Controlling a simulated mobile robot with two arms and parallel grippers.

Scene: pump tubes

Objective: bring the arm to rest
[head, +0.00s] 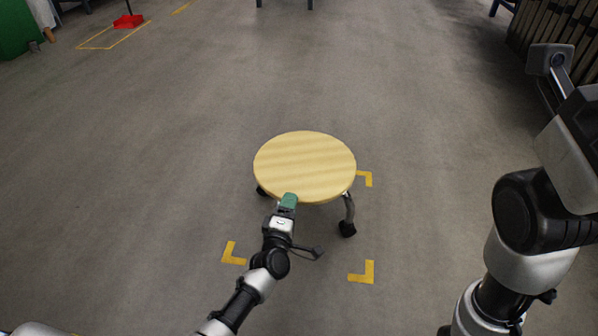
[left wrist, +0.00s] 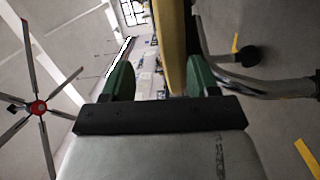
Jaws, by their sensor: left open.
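My left arm reaches forward from the bottom of the head view. Its left gripper (head: 288,200) has green fingers and is at the near edge of a round wooden tabletop (head: 305,163). In the left wrist view the two green fingers (left wrist: 160,80) stand apart, so the gripper is open. The tabletop's edge (left wrist: 170,45) shows between them, closer to the right-hand finger; I cannot tell whether they touch. My right arm is folded up at the right of the head view, and its gripper is not visible.
The table stands on dark-wheeled metal legs (head: 348,213) among yellow floor corner marks (head: 364,273). The grey floor around it is clear. A red object (head: 128,21) lies far left, and dark stacked panels (head: 560,30) stand far right.

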